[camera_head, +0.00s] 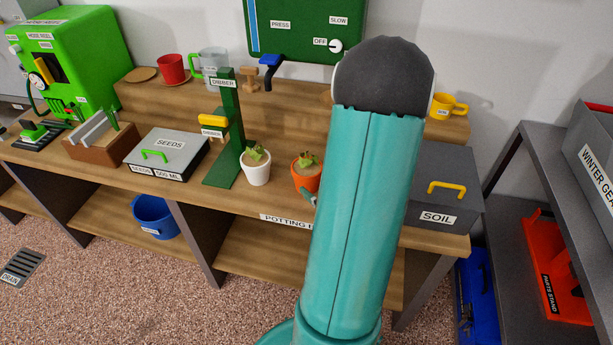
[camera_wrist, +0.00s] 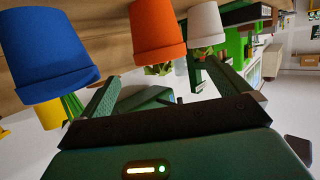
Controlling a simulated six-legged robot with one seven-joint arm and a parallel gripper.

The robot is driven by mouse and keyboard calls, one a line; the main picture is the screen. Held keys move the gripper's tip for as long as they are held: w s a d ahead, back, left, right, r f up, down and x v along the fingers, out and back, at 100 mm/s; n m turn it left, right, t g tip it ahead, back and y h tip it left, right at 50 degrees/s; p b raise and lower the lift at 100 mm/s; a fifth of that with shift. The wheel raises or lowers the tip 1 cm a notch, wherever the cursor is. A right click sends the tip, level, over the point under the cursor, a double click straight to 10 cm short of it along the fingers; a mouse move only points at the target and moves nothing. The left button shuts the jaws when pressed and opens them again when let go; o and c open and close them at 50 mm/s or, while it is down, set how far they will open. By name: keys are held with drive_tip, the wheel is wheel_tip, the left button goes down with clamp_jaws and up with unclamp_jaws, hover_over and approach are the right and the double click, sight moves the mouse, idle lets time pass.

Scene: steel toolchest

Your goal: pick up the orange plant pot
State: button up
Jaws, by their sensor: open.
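The orange plant pot (camera_head: 306,179) holds a small green plant and stands upright on the potting bench, just left of my arm. In the wrist view the orange pot (camera_wrist: 157,30) appears upside down, beyond and between the fingers. My gripper (camera_wrist: 163,72) is open, with its two green fingers spread and nothing seen between them. The pot looks a little ahead of the fingertips; I cannot tell the exact gap. In the head view my arm hides most of the gripper.
A white plant pot (camera_head: 257,172) stands left of the orange one. In the wrist view a blue pot (camera_wrist: 45,55) is close on the other side. A green dibber stand (camera_head: 230,130), seeds box (camera_head: 166,155) and soil box (camera_head: 443,190) share the bench (camera_head: 240,200).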

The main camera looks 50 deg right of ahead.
sight(307, 167)
drive_tip(key=x, duration=1)
drive_tip(key=shift+w+d, duration=0.2)
drive_tip(key=c, duration=1)
drive_tip(key=shift+c, duration=0.7)
drive_tip(key=shift+r, duration=0.1)
